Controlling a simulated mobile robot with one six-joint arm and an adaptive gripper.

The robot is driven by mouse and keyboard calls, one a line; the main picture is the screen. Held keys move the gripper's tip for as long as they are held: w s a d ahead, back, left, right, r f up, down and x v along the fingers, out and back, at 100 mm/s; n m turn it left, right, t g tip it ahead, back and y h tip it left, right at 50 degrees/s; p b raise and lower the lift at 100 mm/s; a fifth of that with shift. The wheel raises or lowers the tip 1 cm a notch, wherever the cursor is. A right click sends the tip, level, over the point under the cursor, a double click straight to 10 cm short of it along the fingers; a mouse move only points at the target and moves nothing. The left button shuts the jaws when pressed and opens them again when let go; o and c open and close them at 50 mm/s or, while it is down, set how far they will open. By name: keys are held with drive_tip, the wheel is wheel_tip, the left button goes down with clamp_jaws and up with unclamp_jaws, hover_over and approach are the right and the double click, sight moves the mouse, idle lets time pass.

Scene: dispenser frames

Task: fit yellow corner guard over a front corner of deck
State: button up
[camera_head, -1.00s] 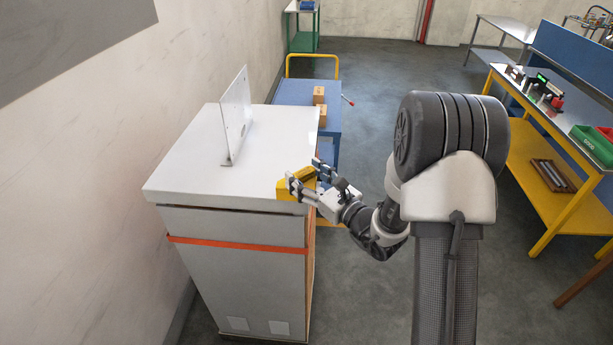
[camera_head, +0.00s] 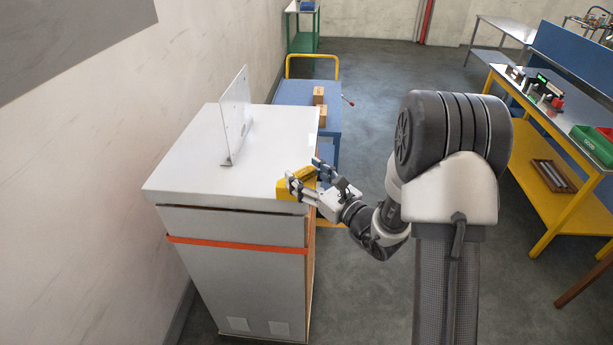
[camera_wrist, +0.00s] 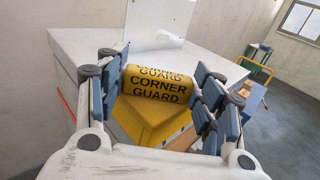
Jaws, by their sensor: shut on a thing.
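The yellow corner guard (camera_head: 285,190) is at the near right corner of the white deck (camera_head: 190,165), the top of a tall white cabinet. My gripper (camera_head: 307,177) is shut on the guard. In the wrist view the guard (camera_wrist: 155,88) shows "CORNER GUARD" lettering, with the blue-padded fingers of my gripper (camera_wrist: 160,90) on both sides. The deck (camera_wrist: 85,42) lies behind it there. The guard appears against the corner; how fully it sits on it cannot be told, as the fingers hide part of it.
An upright white plate (camera_head: 236,115) stands on the deck. An orange strap (camera_head: 235,245) runs round the cabinet. A blue cart (camera_head: 290,92) with small boxes stands behind. A yellow-framed workbench (camera_head: 545,150) is at the right. Open floor lies between.

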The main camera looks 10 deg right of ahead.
drive_tip(key=shift+f, duration=0.15)
drive_tip(key=shift+f+b, duration=2.2)
drive_tip(key=o, duration=1.1)
drive_tip(key=v, duration=1.2)
